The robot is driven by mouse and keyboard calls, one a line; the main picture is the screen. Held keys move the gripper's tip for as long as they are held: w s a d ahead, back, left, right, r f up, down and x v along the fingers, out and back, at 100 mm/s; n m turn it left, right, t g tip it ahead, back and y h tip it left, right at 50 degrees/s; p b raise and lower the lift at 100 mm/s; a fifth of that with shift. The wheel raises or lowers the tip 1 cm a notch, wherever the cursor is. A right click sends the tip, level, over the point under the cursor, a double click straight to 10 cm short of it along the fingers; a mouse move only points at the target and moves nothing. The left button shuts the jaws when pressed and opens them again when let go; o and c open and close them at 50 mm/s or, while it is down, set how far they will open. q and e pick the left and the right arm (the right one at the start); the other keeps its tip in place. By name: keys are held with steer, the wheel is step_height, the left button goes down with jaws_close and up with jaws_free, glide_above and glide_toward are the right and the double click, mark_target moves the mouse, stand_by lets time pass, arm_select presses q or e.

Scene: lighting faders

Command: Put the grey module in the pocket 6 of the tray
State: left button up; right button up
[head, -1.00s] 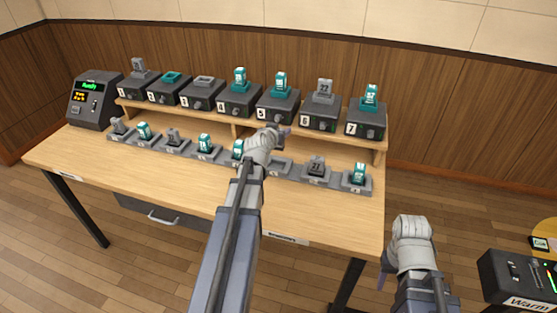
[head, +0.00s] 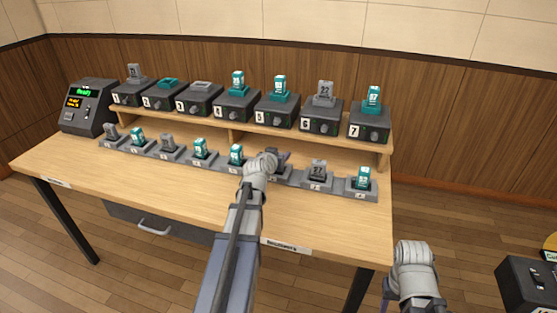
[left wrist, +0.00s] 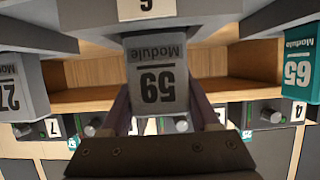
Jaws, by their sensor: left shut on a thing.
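The tray (head: 215,165) is a row of grey pockets along the desk. My left gripper (head: 275,157) is at pocket 6, counting from the left. It is shut on the grey module (left wrist: 158,80), which shows between the fingers (left wrist: 160,110) in the left wrist view. There the module meets the pocket marked 6 (left wrist: 190,12), but I cannot tell whether it is fully seated. In the head view the gripper and wrist partly hide the module and pocket. My right gripper (head: 385,300) is low at the right, away from the desk; its fingers barely show.
A grey module (head: 317,170) stands in the pocket right of pocket 6, and a teal one (head: 236,155) in the pocket left of it. Behind, a shelf (head: 230,127) carries several numbered dark boxes. A console (head: 88,108) stands at the far left.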

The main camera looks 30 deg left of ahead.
arm_select(q)
steer(key=shift+r, duration=0.1)
arm_select(e)
steer(key=shift+r, duration=0.1)
arm_select(q)
steer(key=shift+f, duration=0.25)
steer(key=o, duration=1.4)
steer(key=shift+r, duration=0.1)
arm_select(e)
steer(key=shift+f, duration=0.2)
